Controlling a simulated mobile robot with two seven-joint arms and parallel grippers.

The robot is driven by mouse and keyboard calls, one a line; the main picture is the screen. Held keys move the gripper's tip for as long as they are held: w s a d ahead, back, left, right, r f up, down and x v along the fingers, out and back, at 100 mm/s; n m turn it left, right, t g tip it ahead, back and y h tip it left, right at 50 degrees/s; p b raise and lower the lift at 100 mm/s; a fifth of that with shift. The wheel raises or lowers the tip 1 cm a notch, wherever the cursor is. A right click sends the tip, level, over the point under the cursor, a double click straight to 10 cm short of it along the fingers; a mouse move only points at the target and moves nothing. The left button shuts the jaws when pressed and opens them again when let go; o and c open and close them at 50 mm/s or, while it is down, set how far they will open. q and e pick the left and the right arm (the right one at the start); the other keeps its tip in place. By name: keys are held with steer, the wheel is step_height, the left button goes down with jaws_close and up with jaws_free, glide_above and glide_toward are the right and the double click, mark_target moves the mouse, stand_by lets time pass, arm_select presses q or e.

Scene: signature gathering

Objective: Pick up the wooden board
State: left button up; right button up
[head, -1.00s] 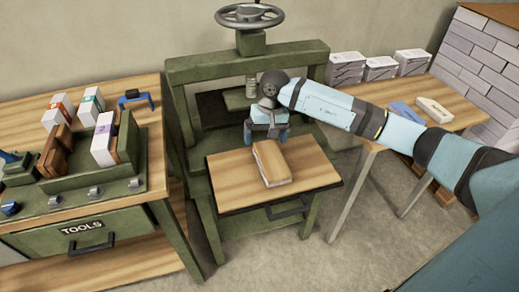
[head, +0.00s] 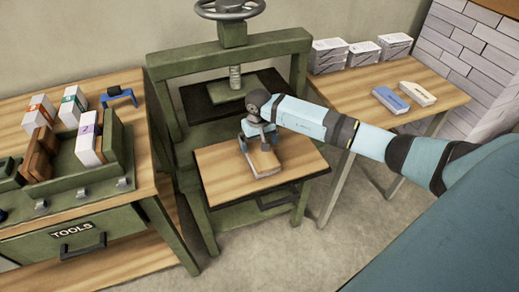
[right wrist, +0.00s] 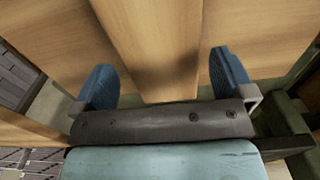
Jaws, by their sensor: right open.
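The wooden board (right wrist: 160,45) lies flat on a pale stack on the wooden tray table (head: 222,184) of the green press. My right gripper (right wrist: 166,88) is open, with one blue finger on each side of the board in the right wrist view. In the head view, my right gripper (head: 258,137) is low over the far part of the board and hides much of it. I cannot tell whether the fingers touch it. My left gripper is out of view.
The green press frame (head: 230,53) with its handwheel (head: 229,8) stands behind the tray table. At left, a tool bench (head: 138,165) holds a green rack with upright blocks. At right, a side table (head: 428,108) carries paper stacks and two small blocks.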

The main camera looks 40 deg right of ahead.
step_height(320, 180, down, 2)
steer(key=shift+f, duration=0.1)
steer(key=c, duration=0.7)
steer(key=shift+c, duration=0.6)
